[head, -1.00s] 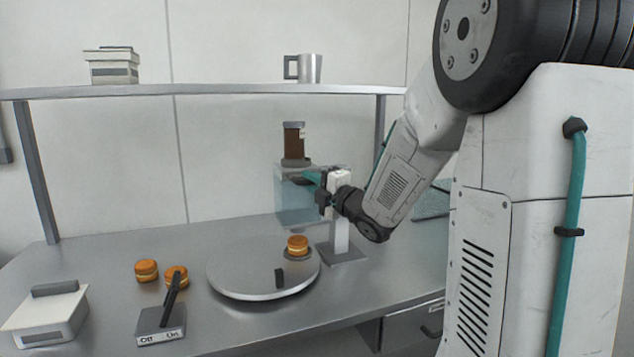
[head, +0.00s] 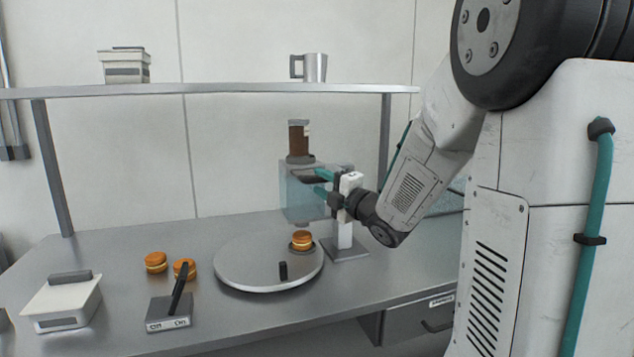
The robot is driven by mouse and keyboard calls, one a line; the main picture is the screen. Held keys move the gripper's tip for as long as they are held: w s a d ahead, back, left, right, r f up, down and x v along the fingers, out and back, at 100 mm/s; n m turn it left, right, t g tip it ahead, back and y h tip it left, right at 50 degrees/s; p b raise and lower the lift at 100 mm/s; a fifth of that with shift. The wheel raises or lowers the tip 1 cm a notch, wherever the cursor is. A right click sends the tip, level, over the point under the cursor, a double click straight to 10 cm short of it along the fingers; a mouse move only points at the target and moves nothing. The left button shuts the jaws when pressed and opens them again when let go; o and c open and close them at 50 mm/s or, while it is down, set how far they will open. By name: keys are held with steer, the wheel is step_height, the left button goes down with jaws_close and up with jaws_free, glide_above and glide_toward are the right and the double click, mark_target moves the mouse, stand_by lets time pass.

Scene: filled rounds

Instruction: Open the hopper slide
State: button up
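The hopper stands at the back of the counter, with a brown-filled tube (head: 299,140) above a clear bluish box (head: 296,200). A dark flat piece, which looks like the slide (head: 312,178), shows at the upper part of the box. My gripper (head: 320,181) is at the right side of the hopper, its teal fingers pointing left. The fingers look spread, one above the other, near the dark piece's right end. I cannot tell whether they touch it. My gripper body hides part of the white stand (head: 345,232).
A round turntable (head: 248,270) in front carries a filled round (head: 302,240) and a dark knob (head: 283,271). Two more rounds (head: 156,262) lie left, behind an Off/On lever switch (head: 172,312). A lidded box (head: 65,305) stands at left. A shelf (head: 220,90) spans above.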

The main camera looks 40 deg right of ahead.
steer(key=s, duration=0.3)
steer(key=s+f, duration=0.1)
steer(key=s, duration=0.1)
steer(key=shift+s+d, duration=0.2)
steer(key=shift+s, duration=0.1)
steer(key=s+d+f+m+g+h, duration=0.1)
steer(key=d+f+m+g+h, duration=0.45)
steer(key=d+f+m, duration=0.2)
steer(key=s+f+m+g+h, duration=0.2)
steer(key=s+f+m+g, duration=0.35)
steer(key=m, duration=0.25)
steer(key=s+a+r+m+g+y, duration=0.2)
steer(key=s+a+g, duration=0.1)
steer(key=s+a, duration=0.7)
steer(key=s+a+r+m+g+y, duration=0.2)
steer(key=s+a+g+y, duration=0.1)
steer(key=s+a, duration=0.8)
steer(key=a+g, duration=0.1)
steer(key=a, duration=0.4)
steer(key=shift+m, duration=0.35)
